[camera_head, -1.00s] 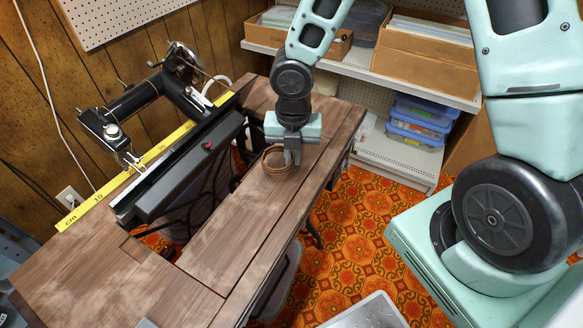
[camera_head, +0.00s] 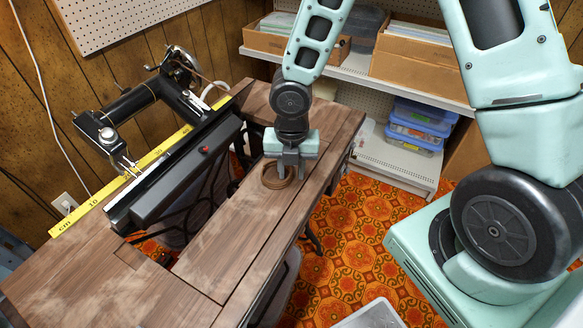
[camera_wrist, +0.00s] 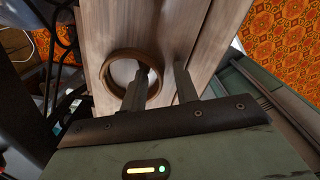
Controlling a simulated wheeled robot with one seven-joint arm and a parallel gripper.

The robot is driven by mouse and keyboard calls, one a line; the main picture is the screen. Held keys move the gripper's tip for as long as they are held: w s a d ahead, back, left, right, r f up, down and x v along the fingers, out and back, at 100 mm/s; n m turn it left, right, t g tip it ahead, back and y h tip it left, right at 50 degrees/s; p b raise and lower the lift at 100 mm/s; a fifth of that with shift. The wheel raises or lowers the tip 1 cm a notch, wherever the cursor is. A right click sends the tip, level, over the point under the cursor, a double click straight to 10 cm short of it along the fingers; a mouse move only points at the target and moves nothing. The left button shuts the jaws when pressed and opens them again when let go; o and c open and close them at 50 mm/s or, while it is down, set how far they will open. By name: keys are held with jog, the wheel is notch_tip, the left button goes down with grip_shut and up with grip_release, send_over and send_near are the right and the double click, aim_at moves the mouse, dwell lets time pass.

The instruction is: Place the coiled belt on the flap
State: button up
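The coiled belt (camera_head: 270,181), a brown ring of several turns, lies flat on the wooden sewing table (camera_head: 225,235), right of the black machine. It also shows in the wrist view (camera_wrist: 107,84) with a pale disc of light wood inside it. I cannot tell which wooden panel is the flap. My gripper (camera_head: 290,172) points down over the belt's right side. In the wrist view its fingers (camera_wrist: 160,85) stand apart, one inside the ring and one outside on the right, with the belt's band between them. No firm grip on the band shows.
The black sewing machine (camera_head: 130,103) lies tipped back behind a yellow ruler (camera_head: 115,188). An open slot with dark ironwork lies between it and the panel. A shelf with boxes (camera_head: 410,58) and blue bins (camera_head: 418,125) stands behind right. The near tabletop is clear.

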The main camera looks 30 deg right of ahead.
aim_at(292, 171)
notch_tip(292, 171, up, 11)
jog(key=p, duration=0.5)
jog(key=s+a+r+m, duration=0.4)
jog(key=s+r+m, duration=0.1)
jog(key=s+m, duration=0.4)
jog(key=s+a+r+m, duration=0.4)
jog(key=s+r+m, duration=0.2)
jog(key=s+m, duration=0.3)
jog(key=m, duration=0.4)
jog(key=shift+s+a+r+y, duration=0.2)
jog(key=shift+a+r+y, duration=0.05)
jog(key=shift+r+y, duration=0.05)
notch_tip(292, 171, up, 3)
jog(key=p, duration=0.2)
jog(key=shift+p, duration=0.35)
